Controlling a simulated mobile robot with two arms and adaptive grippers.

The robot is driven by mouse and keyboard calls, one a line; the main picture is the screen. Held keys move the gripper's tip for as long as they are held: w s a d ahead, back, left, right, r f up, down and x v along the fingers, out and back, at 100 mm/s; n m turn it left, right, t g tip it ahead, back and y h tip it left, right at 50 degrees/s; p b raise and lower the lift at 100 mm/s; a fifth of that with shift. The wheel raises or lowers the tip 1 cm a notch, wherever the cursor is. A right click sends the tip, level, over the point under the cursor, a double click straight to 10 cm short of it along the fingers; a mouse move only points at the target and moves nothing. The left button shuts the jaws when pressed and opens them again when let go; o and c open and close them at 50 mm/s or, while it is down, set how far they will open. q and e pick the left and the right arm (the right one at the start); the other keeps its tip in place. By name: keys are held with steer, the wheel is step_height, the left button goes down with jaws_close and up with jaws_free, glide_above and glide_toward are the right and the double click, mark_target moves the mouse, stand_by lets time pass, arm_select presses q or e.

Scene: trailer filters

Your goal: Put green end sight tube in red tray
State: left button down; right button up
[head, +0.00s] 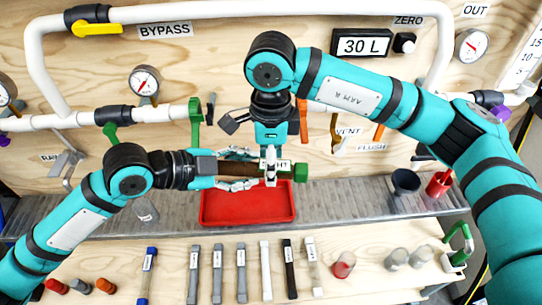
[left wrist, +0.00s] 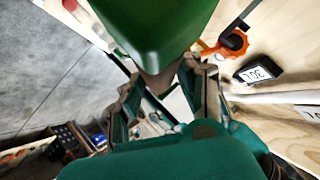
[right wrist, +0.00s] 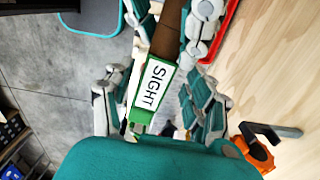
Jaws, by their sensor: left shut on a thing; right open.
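The sight tube is a brown tube (head: 238,168) with a green end (head: 300,172) and a white SIGHT label. It is roughly level above the back of the red tray (head: 247,207) in the head view. My left gripper (head: 240,182) is shut on the tube from the left. In the left wrist view a large green end (left wrist: 150,35) fills the top, by the fingers. My right gripper (head: 271,168) comes down from above, open, near the labelled end. In the right wrist view its fingers stand either side of the tube (right wrist: 168,35) and label (right wrist: 153,85).
The tray stands on a grey ledge (head: 345,200) below the pipe wall. Several labelled bars (head: 241,270) lie on the wooden bench in front. A dark funnel (head: 405,182) and a red cup (head: 438,184) stand right. Valve handles hang close around my right gripper.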

jaws_close()
arm_select(q)
steer(key=c, duration=0.8)
jaws_free()
